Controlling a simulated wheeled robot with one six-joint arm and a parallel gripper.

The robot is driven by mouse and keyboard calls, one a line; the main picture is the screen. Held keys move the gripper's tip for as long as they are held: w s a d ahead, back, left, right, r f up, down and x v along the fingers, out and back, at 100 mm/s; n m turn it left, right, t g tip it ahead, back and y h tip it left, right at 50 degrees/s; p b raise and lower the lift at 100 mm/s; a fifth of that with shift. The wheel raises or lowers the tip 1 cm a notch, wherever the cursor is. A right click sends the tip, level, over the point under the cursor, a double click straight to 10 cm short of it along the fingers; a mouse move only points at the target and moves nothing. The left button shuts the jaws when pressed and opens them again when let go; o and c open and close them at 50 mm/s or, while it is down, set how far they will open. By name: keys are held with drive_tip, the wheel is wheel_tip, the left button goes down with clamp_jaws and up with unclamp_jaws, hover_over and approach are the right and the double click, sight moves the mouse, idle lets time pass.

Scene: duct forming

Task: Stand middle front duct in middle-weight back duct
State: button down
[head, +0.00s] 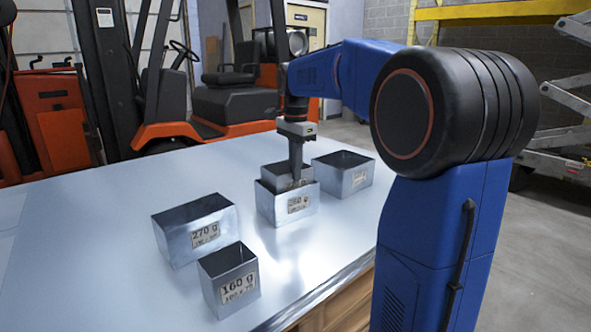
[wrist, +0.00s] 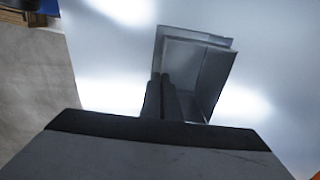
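A smaller grey metal duct (head: 272,178) stands upright inside a larger open-topped duct (head: 289,208) on the table, its upper part showing above the larger one's rim. The larger duct's label reads about 260 or 280 g; the inner duct's label is mostly hidden. My gripper (head: 296,178) points down at the inner duct, its fingers close together on its wall. In the wrist view, the fingers (wrist: 160,98) pinch the near wall of the inner duct (wrist: 190,58), with the outer duct's rim (wrist: 226,42) around it. The inner duct's bottom is hidden.
A duct labelled 270 g (head: 195,235) stands to the left, and a smaller 160 g duct (head: 231,285) stands at the front. Another open duct (head: 343,178), its label unreadable, is close on the right. The left of the table (head: 80,240) is clear.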

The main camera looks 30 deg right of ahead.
drive_tip(key=c, duration=1.9)
unclamp_jaws()
drive_tip(key=shift+c, duration=0.2)
drive_tip(key=shift+r, duration=0.1)
drive_tip(key=shift+r, duration=3.45)
